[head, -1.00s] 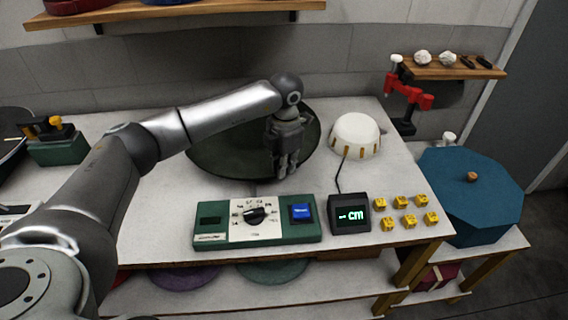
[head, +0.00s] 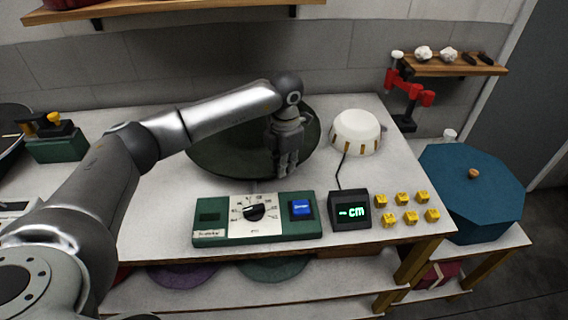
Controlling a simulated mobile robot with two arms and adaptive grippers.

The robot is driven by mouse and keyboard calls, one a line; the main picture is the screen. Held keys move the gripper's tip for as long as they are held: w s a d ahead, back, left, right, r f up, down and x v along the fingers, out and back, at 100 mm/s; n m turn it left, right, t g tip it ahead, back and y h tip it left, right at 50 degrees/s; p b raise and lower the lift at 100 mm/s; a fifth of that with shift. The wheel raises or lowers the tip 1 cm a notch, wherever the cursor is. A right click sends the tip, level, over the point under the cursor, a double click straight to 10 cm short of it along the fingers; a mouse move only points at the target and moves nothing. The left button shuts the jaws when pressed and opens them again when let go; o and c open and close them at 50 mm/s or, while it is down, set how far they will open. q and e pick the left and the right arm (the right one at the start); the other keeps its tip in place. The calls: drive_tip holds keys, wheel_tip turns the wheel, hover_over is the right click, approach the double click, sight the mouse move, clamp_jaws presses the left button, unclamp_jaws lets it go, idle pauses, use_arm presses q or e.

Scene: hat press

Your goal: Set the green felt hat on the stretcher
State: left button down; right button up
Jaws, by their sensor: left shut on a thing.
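The green felt hat (head: 225,158) is the wide dark green round thing on the white worktop, behind the control box. My left gripper (head: 287,168) is shut on it at its right front part, pointing down; my left arm crosses in front of the hat and hides part of it. The stretcher looks to be the white dome (head: 356,131) with tan slots around its base, right of the hat and apart from it. My right gripper is not in view.
A green control box (head: 222,229) with a dial and blue button stands at the front edge. A small display (head: 350,211) reads "-- cm", beside several yellow blocks (head: 405,208). A red clamp-like device (head: 410,92) and a blue octagonal box (head: 471,195) are at right.

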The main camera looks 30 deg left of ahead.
use_arm(q)
drive_tip(key=shift+f, duration=0.2)
drive_tip(key=c, duration=1.5)
unclamp_jaws()
drive_tip(key=shift+o, duration=0.2)
